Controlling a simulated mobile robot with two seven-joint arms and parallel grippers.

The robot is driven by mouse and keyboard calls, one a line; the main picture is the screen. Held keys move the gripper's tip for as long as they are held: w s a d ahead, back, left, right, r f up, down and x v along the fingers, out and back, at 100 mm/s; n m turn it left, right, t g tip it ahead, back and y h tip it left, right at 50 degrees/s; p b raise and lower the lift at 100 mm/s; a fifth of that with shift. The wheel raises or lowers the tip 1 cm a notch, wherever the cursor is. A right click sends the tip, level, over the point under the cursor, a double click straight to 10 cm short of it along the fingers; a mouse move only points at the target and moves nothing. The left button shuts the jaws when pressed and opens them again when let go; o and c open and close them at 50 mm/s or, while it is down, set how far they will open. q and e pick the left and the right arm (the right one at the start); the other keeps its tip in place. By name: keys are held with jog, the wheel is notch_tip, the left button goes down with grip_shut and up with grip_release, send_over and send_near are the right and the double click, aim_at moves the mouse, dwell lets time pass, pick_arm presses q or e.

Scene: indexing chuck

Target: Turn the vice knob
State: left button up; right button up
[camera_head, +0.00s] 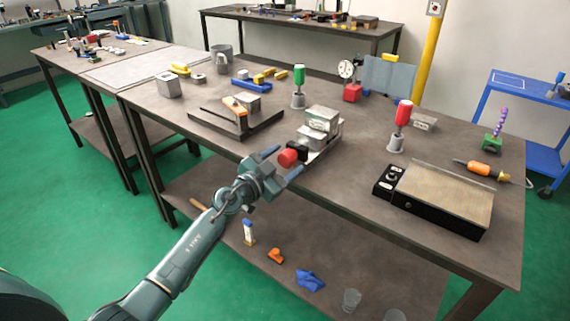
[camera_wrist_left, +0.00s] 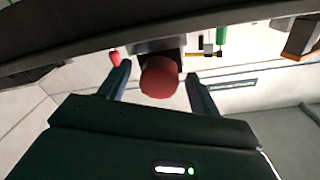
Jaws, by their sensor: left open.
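The vice (camera_head: 321,125) is a grey metal block on the bench near its front edge. Its red round knob (camera_head: 287,158) faces out over the front edge, on a black mount. My left gripper (camera_head: 281,163) is open, with its two blue-grey fingers on either side of the knob. In the left wrist view the knob (camera_wrist_left: 159,77) sits between the open fingers (camera_wrist_left: 158,82), with a visible gap on each side. I cannot tell how deep the fingers reach around it. My right gripper does not show.
The bench top (camera_head: 345,183) is bare right of the vice. A black-framed plate (camera_head: 437,197) lies at the right, and a dark angle frame (camera_head: 236,122) lies left of the vice. Red (camera_head: 399,124) and green-handled tools (camera_head: 299,86) stand behind. A lower shelf (camera_head: 330,270) holds small items.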

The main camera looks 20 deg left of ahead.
pick_arm(q)
jog(key=shift+w+d, duration=0.15)
jog(key=shift+w, duration=0.15)
jog(key=shift+c, duration=0.3)
jog(key=c, duration=0.9)
